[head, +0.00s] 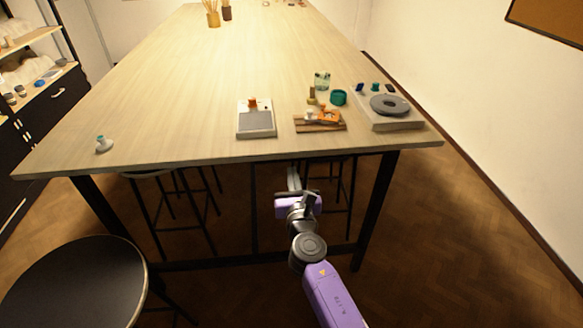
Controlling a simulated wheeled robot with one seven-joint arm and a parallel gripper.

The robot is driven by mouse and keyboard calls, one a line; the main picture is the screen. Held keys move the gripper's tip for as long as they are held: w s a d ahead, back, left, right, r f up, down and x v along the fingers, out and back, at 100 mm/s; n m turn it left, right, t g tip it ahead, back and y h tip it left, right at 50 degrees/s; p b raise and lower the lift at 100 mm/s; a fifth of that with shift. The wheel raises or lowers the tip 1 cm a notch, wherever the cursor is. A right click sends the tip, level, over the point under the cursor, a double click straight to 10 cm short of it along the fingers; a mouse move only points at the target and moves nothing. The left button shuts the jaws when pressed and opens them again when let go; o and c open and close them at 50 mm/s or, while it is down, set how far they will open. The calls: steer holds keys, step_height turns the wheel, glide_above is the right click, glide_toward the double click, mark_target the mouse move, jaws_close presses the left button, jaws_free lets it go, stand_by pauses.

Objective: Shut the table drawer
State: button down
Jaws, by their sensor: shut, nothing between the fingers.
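The long pale wooden table (185,100) fills the middle of the head view, with its front edge running across the picture. I cannot make out a drawer front or handle under this edge; the space below is dark. My gripper (292,170) is below and just in front of the table's front edge, right of the middle. Its fingers are small here and point away from me, towards the table. They are shut with nothing between them. Whether they touch anything under the tabletop cannot be told.
On the table stand a scale (257,122), a wooden board (321,127) with small items, and a turntable device (399,122). A black round stool (75,285) stands at front left. More stools are under the table. A dark cabinet (45,112) is at left; floor at right is clear.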

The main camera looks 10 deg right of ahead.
steer(key=s+p, duration=0.1)
steer(key=s, duration=0.7)
steer(key=shift+p, duration=0.3)
steer(key=shift+s+r, duration=0.1)
steer(key=s+d+r+m+g, duration=0.1)
steer(key=s+d+m, duration=0.3)
steer(key=s+m, duration=0.8)
steer(key=s+d+r+m+g, duration=0.1)
steer(key=s+d+m, duration=0.3)
steer(key=s+m, duration=0.8)
steer(key=s+d+r+m+g, duration=0.1)
steer(key=s+d+r+m, duration=0.2)
steer(key=s+m, duration=0.9)
steer(key=s+d, duration=0.1)
steer(key=s, duration=1.2)
steer(key=shift+r, duration=0.15)
